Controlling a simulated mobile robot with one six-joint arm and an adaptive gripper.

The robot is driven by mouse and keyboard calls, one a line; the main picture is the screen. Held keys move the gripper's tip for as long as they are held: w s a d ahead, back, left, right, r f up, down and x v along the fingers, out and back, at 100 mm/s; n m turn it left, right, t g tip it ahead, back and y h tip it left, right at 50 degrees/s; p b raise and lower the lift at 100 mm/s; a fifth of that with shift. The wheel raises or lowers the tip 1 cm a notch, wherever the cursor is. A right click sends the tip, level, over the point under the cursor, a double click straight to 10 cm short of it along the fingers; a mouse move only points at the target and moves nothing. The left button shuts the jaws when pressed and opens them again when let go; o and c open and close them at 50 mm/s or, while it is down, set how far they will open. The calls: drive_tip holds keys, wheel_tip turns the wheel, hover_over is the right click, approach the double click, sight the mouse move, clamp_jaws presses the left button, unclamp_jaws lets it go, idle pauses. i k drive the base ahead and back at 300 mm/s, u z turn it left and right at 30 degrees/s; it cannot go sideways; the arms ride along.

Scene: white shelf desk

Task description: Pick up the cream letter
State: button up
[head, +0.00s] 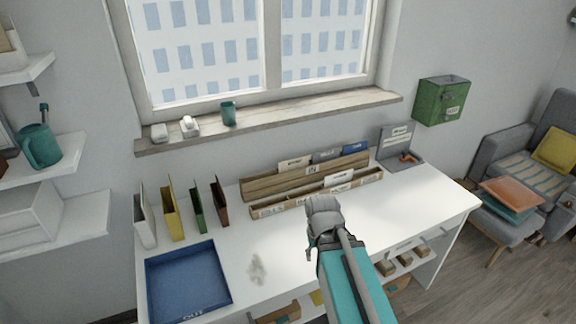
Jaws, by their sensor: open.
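A cream letter (294,164) stands upright in the back wooden rack (262,186), marked IN, on the white desk. Its lower part is hidden by the rack front. Two more pale letters, one of them here (339,178), stand near the front wooden rack (270,211); their exact shade is hard to tell. My gripper (323,210) is open over the desk, in front of the racks and apart from the cream letter. Its fingertips are hard to make out, and I see nothing held.
A grey letter (325,155) and a blue letter (355,147) stand right of the cream one. A blue tray (188,245) and several upright folders (170,214) are at left. A grey stand (396,141) is at right.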

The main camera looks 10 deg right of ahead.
sight(293, 164)
drive_tip(key=i, duration=0.85)
drive_tip(key=z, duration=0.05)
